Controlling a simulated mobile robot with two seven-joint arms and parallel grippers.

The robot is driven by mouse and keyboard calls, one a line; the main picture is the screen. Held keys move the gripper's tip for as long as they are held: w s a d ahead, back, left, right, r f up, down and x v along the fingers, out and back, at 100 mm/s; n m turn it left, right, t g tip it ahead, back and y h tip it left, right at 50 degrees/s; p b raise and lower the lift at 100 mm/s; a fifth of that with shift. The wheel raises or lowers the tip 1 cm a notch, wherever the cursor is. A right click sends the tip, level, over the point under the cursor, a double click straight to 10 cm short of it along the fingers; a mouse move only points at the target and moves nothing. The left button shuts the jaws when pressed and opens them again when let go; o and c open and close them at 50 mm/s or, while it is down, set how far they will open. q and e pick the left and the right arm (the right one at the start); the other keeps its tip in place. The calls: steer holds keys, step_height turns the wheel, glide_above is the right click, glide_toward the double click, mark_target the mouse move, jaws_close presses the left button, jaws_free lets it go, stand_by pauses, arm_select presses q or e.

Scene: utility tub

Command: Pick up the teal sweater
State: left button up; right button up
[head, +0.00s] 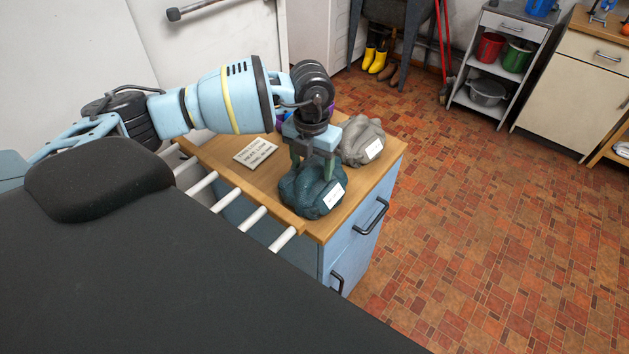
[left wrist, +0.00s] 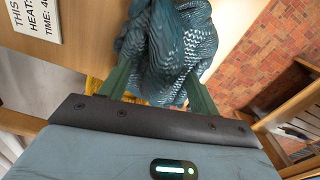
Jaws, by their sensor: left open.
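The teal sweater (head: 304,199) is a bunched dark teal bundle with a white tag, near the front corner of the wooden cabinet top (head: 232,177). My left gripper (head: 313,168) points down onto it, with its fingers at the upper part of the bundle. In the left wrist view the knitted teal sweater (left wrist: 168,48) fills the gap between the two green fingers of the open left gripper (left wrist: 160,88). I cannot tell whether the fingers touch the cloth. My right gripper is not in view.
A grey bundle (head: 358,139) with a white tag lies just behind the sweater. A printed card (head: 256,151) lies to its left, and something purple shows behind my gripper. White rods (head: 238,234) stick out along the cabinet's near side. The tiled floor to the right is clear.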

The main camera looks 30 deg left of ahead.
arm_select(q)
steer(key=shift+c, duration=0.4)
jaws_close()
steer(key=shift+r, duration=0.1)
steer(key=shift+w+r, duration=0.1)
steer(key=shift+r, duration=0.4)
step_height(320, 180, up, 2)
steer(key=shift+r, duration=0.2)
steer(key=s+d, duration=0.2)
steer(key=d, duration=0.5)
steer(key=s+d+r+b, duration=0.1)
steer(key=s+d, duration=0.2)
steer(key=d, duration=0.5)
steer(key=shift+r, duration=0.25)
